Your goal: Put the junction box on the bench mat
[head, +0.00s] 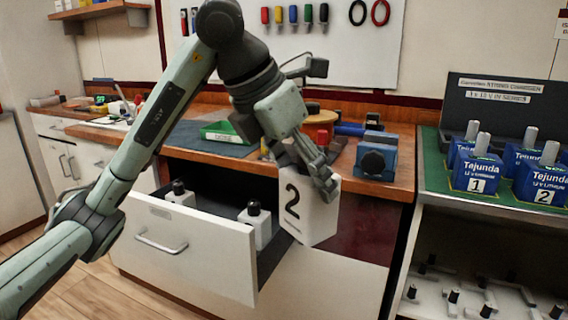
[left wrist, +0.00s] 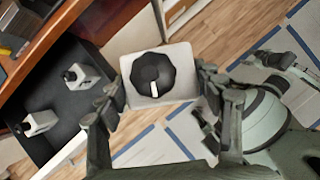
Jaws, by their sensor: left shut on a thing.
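My left gripper (head: 310,168) is shut on the junction box (head: 314,218), a white box with a large black 2 on its side. The box hangs in front of the bench, beside the open drawer's right end. In the left wrist view the junction box (left wrist: 133,92) sits between the two fingers, with a black knob on its top face. The bench mat (head: 190,139) is a dark blue-grey sheet on the wooden bench top, left of and behind the gripper.
The open drawer (head: 190,244) holds two smaller white boxes with black knobs. A blue vise (head: 377,157) stands on the bench at right. Blue batteries (head: 478,172) stand on a green-topped shelf. The mat's left part looks clear.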

